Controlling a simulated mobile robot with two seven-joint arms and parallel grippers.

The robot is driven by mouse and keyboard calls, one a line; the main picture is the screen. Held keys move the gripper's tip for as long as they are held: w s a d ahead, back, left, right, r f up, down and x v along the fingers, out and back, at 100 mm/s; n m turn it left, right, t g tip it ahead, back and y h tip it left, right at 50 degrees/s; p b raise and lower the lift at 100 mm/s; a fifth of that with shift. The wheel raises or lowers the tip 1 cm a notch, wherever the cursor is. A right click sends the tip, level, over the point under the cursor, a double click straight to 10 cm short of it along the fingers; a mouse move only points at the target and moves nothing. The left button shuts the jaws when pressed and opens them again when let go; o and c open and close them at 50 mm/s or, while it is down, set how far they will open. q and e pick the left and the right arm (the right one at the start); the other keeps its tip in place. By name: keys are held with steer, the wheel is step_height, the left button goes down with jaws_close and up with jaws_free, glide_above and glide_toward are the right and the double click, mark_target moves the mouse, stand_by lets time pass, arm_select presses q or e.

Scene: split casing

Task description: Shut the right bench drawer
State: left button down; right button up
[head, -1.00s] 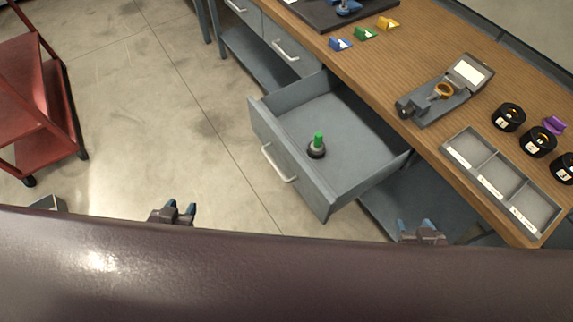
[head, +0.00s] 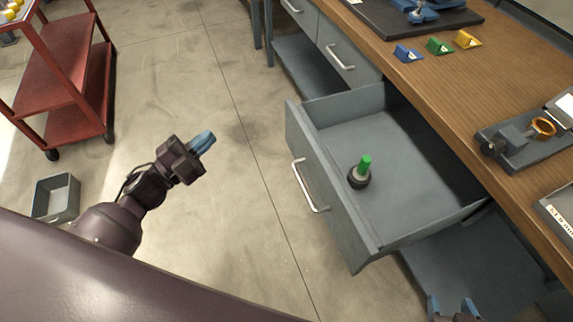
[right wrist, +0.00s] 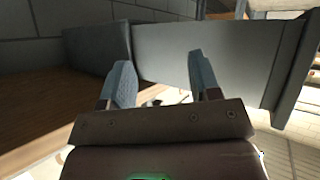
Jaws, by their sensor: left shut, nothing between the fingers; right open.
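The right bench drawer (head: 335,206) is pulled out from under the wooden bench, with its bar handle (head: 309,187) on the front panel. A dark, round-based item with a green top (head: 360,173) stands upright inside it. My left gripper (head: 204,143) is shut and empty, over the floor to the left of the drawer front and apart from it. My right gripper (head: 453,303) is at the bottom edge, low beside the drawer's near side. In the right wrist view its two fingers (right wrist: 160,80) are apart with nothing between them, and a grey panel spans behind them.
A red cart (head: 75,90) stands at the left, with a grey bin (head: 56,198) on the floor before it. The bench top (head: 440,90) holds blue, green and yellow pieces and a grey fixture (head: 525,135). A shut drawer (head: 345,55) lies beyond. Floor before the drawer is clear.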

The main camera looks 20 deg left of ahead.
arm_select(q)
step_height(320, 180, down, 12)
steer(key=w+d+m+g+h+b, duration=0.25)
steer(key=m+g+h+b, duration=0.5)
steer(key=m+g, duration=0.6)
steer(key=w+d+r+m+b, duration=0.1)
steer(key=w+d+b, duration=0.1)
steer(key=d, duration=1)
steer(key=shift+w+d+y, duration=0.35)
steer(key=shift+w+y, duration=0.1)
arm_select(e)
step_height(320, 180, down, 10)
steer(key=s+a+n+g, duration=0.1)
steer(key=shift+s+g, duration=0.3)
arm_select(q)
steer(key=shift+w+d, duration=0.1)
arm_select(e)
steer(key=shift+r, duration=0.1)
